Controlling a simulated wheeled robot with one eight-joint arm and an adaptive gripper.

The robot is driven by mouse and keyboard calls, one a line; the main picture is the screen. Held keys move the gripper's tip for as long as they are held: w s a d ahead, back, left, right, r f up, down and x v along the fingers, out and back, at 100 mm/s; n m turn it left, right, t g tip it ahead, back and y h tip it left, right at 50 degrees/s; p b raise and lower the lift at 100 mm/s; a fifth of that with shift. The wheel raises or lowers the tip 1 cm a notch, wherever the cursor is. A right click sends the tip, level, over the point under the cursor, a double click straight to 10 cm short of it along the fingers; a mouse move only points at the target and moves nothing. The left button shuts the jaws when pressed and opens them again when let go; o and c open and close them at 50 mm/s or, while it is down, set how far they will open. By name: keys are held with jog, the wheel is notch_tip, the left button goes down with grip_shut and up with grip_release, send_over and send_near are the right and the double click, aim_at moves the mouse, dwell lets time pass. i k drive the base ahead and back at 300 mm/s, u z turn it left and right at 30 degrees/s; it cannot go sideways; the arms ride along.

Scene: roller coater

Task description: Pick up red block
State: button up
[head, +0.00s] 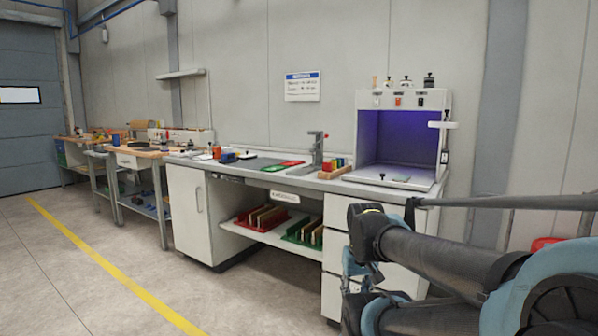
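Small coloured blocks (335,165) stand close together in a low wooden holder (346,170) on the counter, right of the tap. One at the left end looks red (327,167); yellow and green ones are beside it. They are too small to tell apart well. My folded arm fills the lower right in front of the drawers. I cannot make out my gripper's fingers, and nothing held shows.
A grey tap (317,148) stands left of the blocks. A white cabinet (402,98) with a violet-lit recess stands to their right. A flat red tray (291,163) lies left. Red and green racks fill the lower shelf (262,236). Floor at left is clear.

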aim_at(326, 167)
jog(key=z, duration=0.15)
jog(key=i, duration=1.05)
jog(key=z, duration=0.4)
